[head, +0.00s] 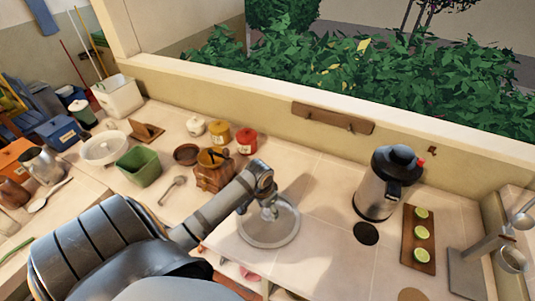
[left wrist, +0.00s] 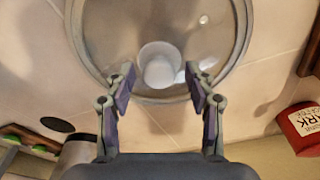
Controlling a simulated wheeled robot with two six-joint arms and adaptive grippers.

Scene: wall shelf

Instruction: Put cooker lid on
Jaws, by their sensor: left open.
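The lid (head: 262,236) is a round, pale, see-through disc with a rim, lying flat on the tiled counter in the middle of the head view. In the left wrist view the lid (left wrist: 105,32) fills the top middle, with its round whitish knob (left wrist: 159,66) facing me. My left gripper (head: 269,212) is directly over the lid. In the left wrist view the left gripper (left wrist: 158,78) is open, its fingertips on either side of the knob with gaps. I cannot tell whether they are down at its height. I cannot surely make out a cooker. My right gripper is not in view.
A steel jug with a black top (head: 378,190) stands right of the lid, near a dark disc (head: 366,234) and a board with lime halves (head: 407,246). A wooden grinder (head: 212,173) and a red canister (head: 246,141) stand behind left. Tiles between lid and jug are clear.

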